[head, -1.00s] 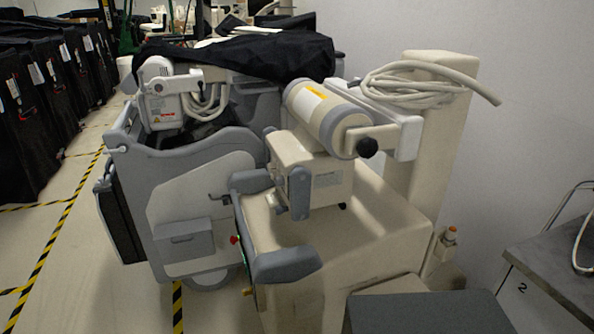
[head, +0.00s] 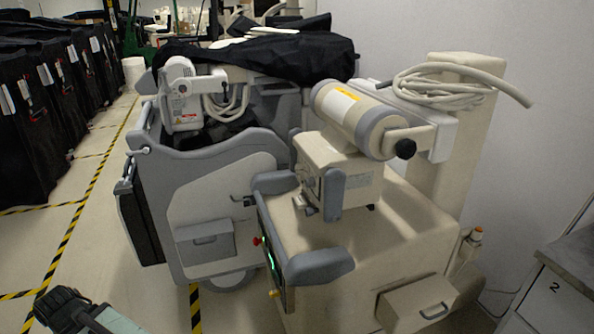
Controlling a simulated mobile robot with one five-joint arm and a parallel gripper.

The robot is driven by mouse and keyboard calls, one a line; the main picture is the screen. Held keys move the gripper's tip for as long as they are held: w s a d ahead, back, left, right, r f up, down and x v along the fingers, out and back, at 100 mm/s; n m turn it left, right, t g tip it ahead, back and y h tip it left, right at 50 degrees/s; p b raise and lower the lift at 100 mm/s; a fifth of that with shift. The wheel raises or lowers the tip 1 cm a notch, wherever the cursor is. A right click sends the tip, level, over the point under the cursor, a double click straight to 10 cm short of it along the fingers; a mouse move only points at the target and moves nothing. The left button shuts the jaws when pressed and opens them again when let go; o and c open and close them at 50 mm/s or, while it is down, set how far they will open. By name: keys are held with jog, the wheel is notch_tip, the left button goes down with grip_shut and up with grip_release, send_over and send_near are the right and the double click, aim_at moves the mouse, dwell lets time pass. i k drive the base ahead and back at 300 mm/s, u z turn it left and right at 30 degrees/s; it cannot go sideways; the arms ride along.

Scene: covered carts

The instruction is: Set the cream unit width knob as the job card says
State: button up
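The cream unit (head: 395,225) stands right of centre, with a cylindrical tube head (head: 350,115) on its arm. Under the tube head is a boxy cream housing (head: 350,182) with grey side plates. Small knob-like parts (head: 305,178) show on the housing's left face, too small to tell which is the width knob. A black round knob (head: 405,148) sits at the tube's right end. I cannot make out a job card. A dark part of my arm's end, my gripper (head: 58,308), shows at the lower left, well apart from the unit; its fingers are unclear.
A grey and white covered cart (head: 215,190) stands left of the cream unit, under black cloth (head: 265,55). A cream drawer box (head: 425,303) juts at the unit's front. Floor at left is open, with striped tape.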

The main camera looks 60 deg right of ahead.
aim_at(299, 168)
jog(key=z, duration=0.05)
jog(key=i, duration=0.95)
jog(key=u, duration=0.1)
